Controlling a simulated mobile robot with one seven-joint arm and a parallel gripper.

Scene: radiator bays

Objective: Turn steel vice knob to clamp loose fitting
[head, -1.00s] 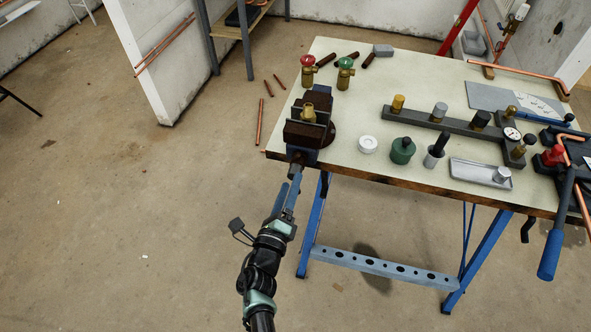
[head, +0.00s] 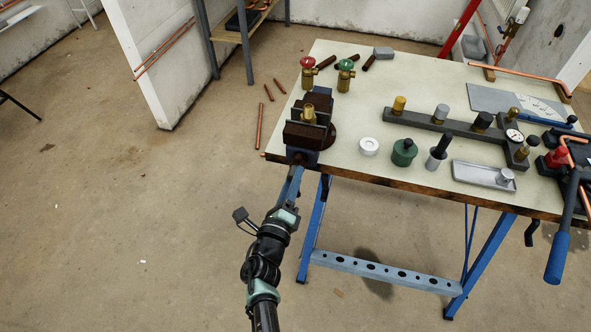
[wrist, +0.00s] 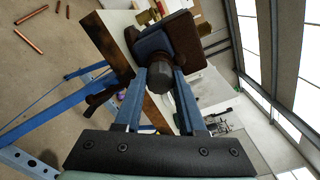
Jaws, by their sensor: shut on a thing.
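The vice (head: 312,130) is a brown and blue body at the bench's near left corner. A brass fitting (head: 309,112) stands upright between its jaws; I cannot tell how tightly it sits. The steel vice knob (wrist: 187,105) is a dark grey cylinder on the vice's front, shown in the wrist view. My gripper (wrist: 163,98) has its two blue fingers on either side of the knob and is shut on it. In the head view my gripper (head: 293,180) hides the knob, just in front of the vice.
On the bench (head: 352,110) stand a red-topped valve (head: 308,74), a green-topped valve (head: 345,76), a white ring (head: 369,146) and a green pot (head: 404,152). Blue bench legs (head: 313,228) are right of my arm.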

